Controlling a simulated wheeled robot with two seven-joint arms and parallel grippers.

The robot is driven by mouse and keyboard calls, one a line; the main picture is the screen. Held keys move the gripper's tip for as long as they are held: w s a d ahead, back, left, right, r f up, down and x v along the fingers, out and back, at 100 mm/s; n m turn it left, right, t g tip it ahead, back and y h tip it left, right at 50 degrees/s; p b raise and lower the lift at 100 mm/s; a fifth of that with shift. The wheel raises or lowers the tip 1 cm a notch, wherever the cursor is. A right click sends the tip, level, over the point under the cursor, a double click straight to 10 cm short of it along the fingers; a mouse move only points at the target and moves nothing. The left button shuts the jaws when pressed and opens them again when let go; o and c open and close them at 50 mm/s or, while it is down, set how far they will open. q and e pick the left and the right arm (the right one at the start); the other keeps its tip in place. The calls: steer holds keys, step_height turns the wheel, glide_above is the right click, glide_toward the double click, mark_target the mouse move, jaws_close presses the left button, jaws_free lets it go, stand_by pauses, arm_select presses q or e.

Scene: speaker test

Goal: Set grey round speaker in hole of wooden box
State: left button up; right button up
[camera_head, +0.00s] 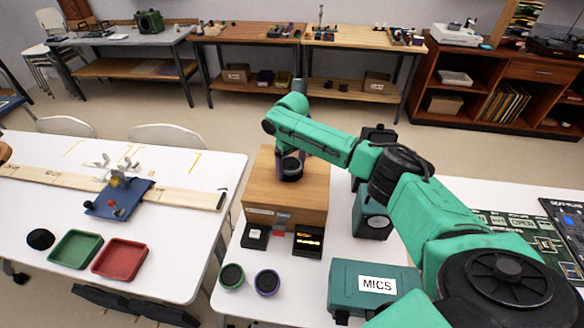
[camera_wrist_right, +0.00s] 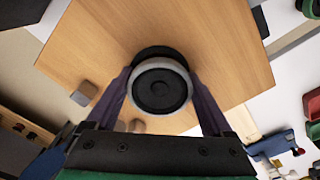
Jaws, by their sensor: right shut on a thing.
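The wooden box (camera_head: 258,190) stands on the white table near the middle of the head view; its wood face (camera_wrist_right: 215,45) fills much of the right wrist view. My right gripper (camera_head: 290,153) is over the box. Its two purple fingers are shut on the grey round speaker (camera_wrist_right: 160,88), one at each side. The speaker has a light grey rim and a dark cone. A dark round edge, seemingly the hole (camera_wrist_right: 158,52), shows behind the speaker's upper rim; the rest is hidden. I cannot tell whether the speaker touches the box. My left gripper is not in view.
Small black boxes (camera_head: 255,236) and two round speakers, green-rimmed (camera_head: 232,276) and purple-rimmed (camera_head: 267,282), lie before the box. A teal MICS case (camera_head: 345,285) and a teal speaker cabinet (camera_head: 371,222) stand to the right. Green (camera_head: 76,250) and red (camera_head: 119,259) trays are on the left table.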

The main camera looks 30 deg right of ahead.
steer(key=o, duration=1.5)
steer(key=shift+s+a+f, duration=0.1)
steer(key=shift+s+f, duration=0.2)
steer(key=shift+f, duration=0.25)
steer(key=shift+s+a+f, duration=0.1)
steer(key=shift+s+f, duration=0.2)
steer(key=shift+f, duration=0.2)
steer(key=shift+o, duration=0.2)
steer(key=shift+w+r, duration=0.3)
steer(key=shift+r, duration=0.3)
step_height(320, 180, up, 16)
steer(key=b, duration=0.2)
steer(key=shift+d+f, duration=0.2)
steer(key=shift+f, duration=0.05)
steer(key=shift+s+f, duration=0.1)
